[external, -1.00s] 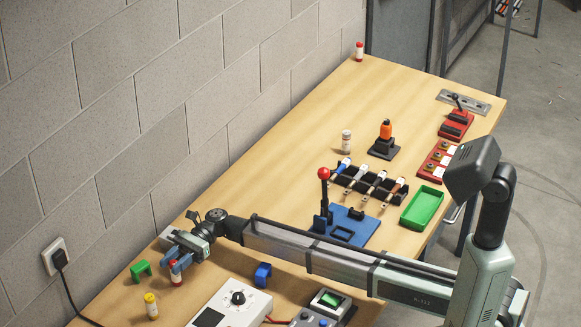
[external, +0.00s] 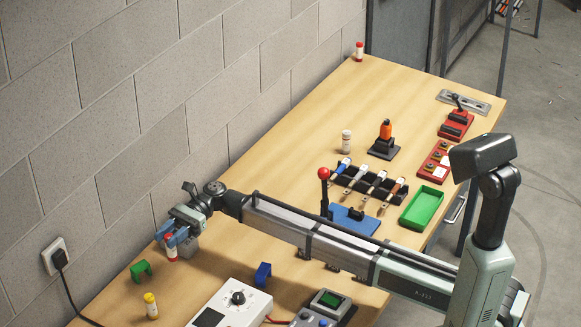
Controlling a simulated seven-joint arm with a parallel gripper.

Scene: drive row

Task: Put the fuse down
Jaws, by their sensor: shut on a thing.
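My gripper (external: 173,239) has blue fingers and is at the left of the table, near the wall. It is shut on a fuse (external: 170,252), a small white cylinder with red ends. The fuse is roughly upright between the fingertips, which cover part of it. I cannot tell whether its lower end touches the table. A similar fuse with a yellow top (external: 151,306) stands nearer the front. A white-topped one (external: 346,141) stands mid-table, and a red-topped one (external: 359,51) stands at the far corner.
A green clip-shaped block (external: 141,271) is close to the gripper. A blue block (external: 263,274) and a white box with a dial (external: 232,306) are to the right. A red-knobbed lever (external: 324,178) stands behind my arm. A wall socket (external: 56,256) is at the left.

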